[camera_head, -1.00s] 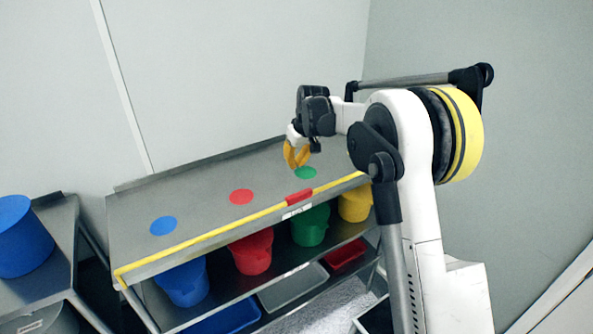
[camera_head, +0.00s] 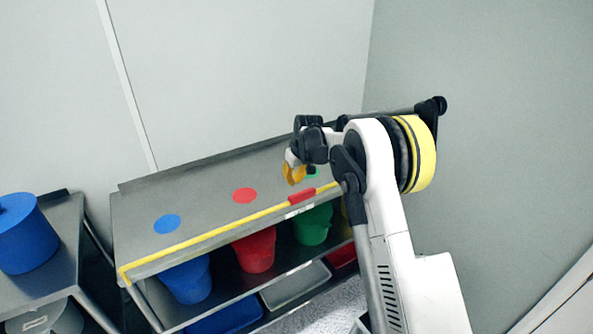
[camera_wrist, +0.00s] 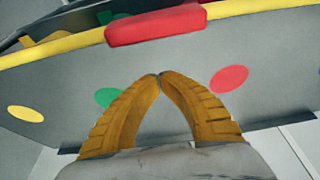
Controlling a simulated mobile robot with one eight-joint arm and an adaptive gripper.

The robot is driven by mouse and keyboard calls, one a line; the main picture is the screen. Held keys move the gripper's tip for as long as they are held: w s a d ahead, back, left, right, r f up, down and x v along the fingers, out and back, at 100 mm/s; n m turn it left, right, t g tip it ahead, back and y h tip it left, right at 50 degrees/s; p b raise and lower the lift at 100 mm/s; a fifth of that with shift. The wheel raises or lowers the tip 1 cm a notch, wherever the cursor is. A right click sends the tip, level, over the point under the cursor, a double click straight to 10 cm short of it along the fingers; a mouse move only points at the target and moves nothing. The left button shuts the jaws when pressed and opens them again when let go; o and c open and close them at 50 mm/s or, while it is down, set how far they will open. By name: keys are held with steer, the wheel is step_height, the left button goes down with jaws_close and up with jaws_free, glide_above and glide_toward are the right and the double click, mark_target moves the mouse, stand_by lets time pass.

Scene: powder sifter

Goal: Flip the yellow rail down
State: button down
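The yellow rail (camera_head: 215,233) runs along the front edge of the grey metal table (camera_head: 205,206), with a red grip (camera_head: 301,196) on it right of the middle. In the wrist view the rail (camera_wrist: 52,47) crosses the top, and the red grip (camera_wrist: 155,25) is at the top centre. My gripper (camera_head: 293,178) hangs over the table's right part, behind and a little left of the red grip. In the wrist view its yellow-orange fingers (camera_wrist: 160,75) meet at the tips with nothing between them. They are apart from the rail and grip.
Blue (camera_head: 167,224), red (camera_head: 245,195) and green (camera_head: 314,172) dots mark the tabletop, the green one partly hidden by my arm. Coloured buckets (camera_head: 255,250) stand on the shelf below. A side table with a blue container (camera_head: 25,235) stands at left. Walls close the back and right.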

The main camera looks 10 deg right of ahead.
steer(key=s, duration=0.2)
steer(key=s+d, duration=0.1)
steer(key=shift+s+d+p, duration=0.1)
steer(key=shift+s+p, duration=0.2)
steer(key=shift+s, duration=0.1)
steer(key=shift+w+f, duration=0.1)
steer(key=shift+f, duration=0.05)
